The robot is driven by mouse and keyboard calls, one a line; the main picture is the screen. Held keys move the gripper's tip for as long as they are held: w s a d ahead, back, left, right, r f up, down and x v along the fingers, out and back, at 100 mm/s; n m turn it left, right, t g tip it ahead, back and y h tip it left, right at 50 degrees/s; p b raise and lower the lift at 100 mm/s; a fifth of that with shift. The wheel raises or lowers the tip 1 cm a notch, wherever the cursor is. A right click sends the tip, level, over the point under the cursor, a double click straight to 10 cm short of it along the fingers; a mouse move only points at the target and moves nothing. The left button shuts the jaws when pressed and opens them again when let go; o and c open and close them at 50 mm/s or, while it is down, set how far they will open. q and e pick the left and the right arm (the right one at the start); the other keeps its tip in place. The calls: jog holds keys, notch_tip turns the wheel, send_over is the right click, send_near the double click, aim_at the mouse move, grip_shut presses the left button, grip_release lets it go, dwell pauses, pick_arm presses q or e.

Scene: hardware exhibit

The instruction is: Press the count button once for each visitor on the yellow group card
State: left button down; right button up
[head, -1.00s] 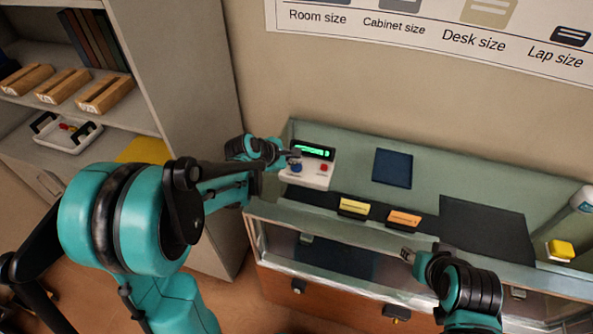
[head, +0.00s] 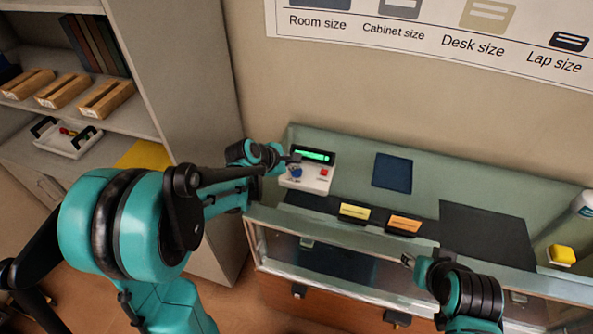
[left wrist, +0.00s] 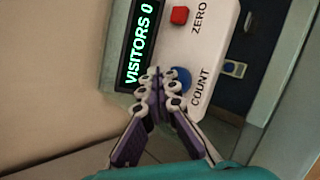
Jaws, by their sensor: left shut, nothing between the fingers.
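The counter box (head: 307,178) stands on the left of the glass case. It has a blue count button (head: 296,172), a red zero button (head: 324,172) and a green display (head: 312,156). In the left wrist view the display (left wrist: 139,45) reads VISITORS 0. My left gripper (head: 293,160) is shut and empty. In the left wrist view its fingertips (left wrist: 165,85) are close beside the blue button (left wrist: 181,78); contact cannot be told. The yellow group card (head: 354,211) stands on the case front; its text is too small to read. My right gripper (head: 407,260) is near the case front.
An orange card (head: 404,224) stands right of the yellow one. A dark blue panel (head: 392,171) and a dark mat (head: 484,232) lie on the case. A yellow block (head: 561,254) is at far right. A shelf (head: 125,118) with wooden blocks stands left.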

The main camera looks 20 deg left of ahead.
aim_at(295, 172)
pick_arm(q)
jog(key=shift+f, duration=0.1)
dwell(0.3)
jog(key=shift+f+b, duration=0.3)
jog(key=shift+b, duration=0.15)
jog(key=shift+f+b, duration=0.45)
dwell(0.4)
jog(key=shift+r, duration=0.15)
dwell(0.3)
jog(key=shift+r+p, duration=0.65)
jog(key=shift+r, duration=0.1)
notch_tip(295, 172, up, 5)
jog(key=p, duration=0.3)
jog(key=shift+p, duration=0.4)
